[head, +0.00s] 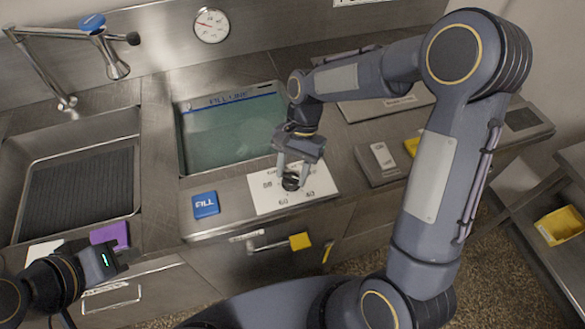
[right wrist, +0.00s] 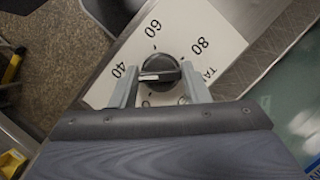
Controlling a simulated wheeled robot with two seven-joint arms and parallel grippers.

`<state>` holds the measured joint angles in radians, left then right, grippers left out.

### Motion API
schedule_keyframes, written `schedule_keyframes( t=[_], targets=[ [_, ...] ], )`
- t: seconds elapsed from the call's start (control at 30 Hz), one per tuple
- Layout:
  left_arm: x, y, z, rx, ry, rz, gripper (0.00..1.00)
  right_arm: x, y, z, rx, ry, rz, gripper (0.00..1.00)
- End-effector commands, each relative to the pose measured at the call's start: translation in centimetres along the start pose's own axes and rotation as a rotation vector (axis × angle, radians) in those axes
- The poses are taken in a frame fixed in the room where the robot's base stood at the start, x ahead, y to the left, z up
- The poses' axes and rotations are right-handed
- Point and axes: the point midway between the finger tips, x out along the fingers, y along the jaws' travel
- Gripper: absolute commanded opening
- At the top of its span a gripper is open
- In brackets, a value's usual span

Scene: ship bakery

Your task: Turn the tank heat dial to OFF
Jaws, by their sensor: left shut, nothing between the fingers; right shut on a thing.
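The tank heat dial (head: 291,183) is a small black knob on a white label plate (head: 318,183) in front of the water tank. In the right wrist view the dial (right wrist: 160,68) has a white pointer mark directed left, towards or slightly below the printed 40; 60 and 80 also show. The OFF mark cannot be made out. My right gripper (head: 292,178) reaches down onto the dial; in the right wrist view its fingers (right wrist: 160,88) are on either side of the knob, shut on it. My left gripper (head: 118,262) is shut and empty at the lower left, away from the dial.
The filled tank (head: 225,135) lies behind the dial. A blue FILL tag (head: 205,204) sits left of the label plate, and a purple block (head: 109,235) is near my left gripper. A yellow-handled lever (head: 300,241) sticks out below the counter edge. A sink (head: 80,185) is at left.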

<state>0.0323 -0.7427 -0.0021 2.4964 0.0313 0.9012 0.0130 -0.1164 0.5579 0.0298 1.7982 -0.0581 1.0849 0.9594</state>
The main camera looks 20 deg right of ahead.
Motion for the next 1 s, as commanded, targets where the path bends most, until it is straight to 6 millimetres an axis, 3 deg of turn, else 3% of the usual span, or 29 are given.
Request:
schedule_keyframes(
  t=[1.0],
  targets=[
    [-1.08,0.49,-0.54,0.0,0.0,0.0,0.0,-0.04,-0.45,0.18,-0.824,0.002,0.341,0.19]
  ],
)
